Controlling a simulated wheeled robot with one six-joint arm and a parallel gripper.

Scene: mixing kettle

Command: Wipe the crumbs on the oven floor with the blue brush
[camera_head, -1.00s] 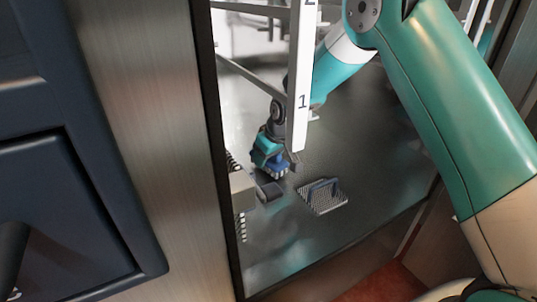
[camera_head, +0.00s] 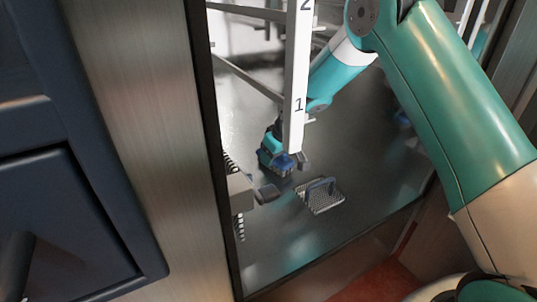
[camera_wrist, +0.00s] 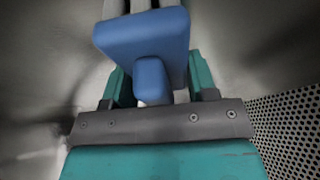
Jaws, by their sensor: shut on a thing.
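The blue brush shows in the wrist view (camera_wrist: 142,38) with its handle between my two teal fingers. My gripper (camera_wrist: 158,82) is shut on that handle. In the head view, my gripper (camera_head: 271,149) is low inside the oven, partly behind a white upright. The brush (camera_head: 284,166) is close above or on the dark oven floor (camera_head: 365,150); I cannot tell whether its bristles touch. I cannot make out crumbs.
A white upright (camera_head: 297,85) marked 1 and 2 stands just in front of my gripper. A perforated plate with a handle (camera_head: 321,195) lies right of the brush. A dark block (camera_head: 266,193) and a pale ledge (camera_head: 240,190) are to the left.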

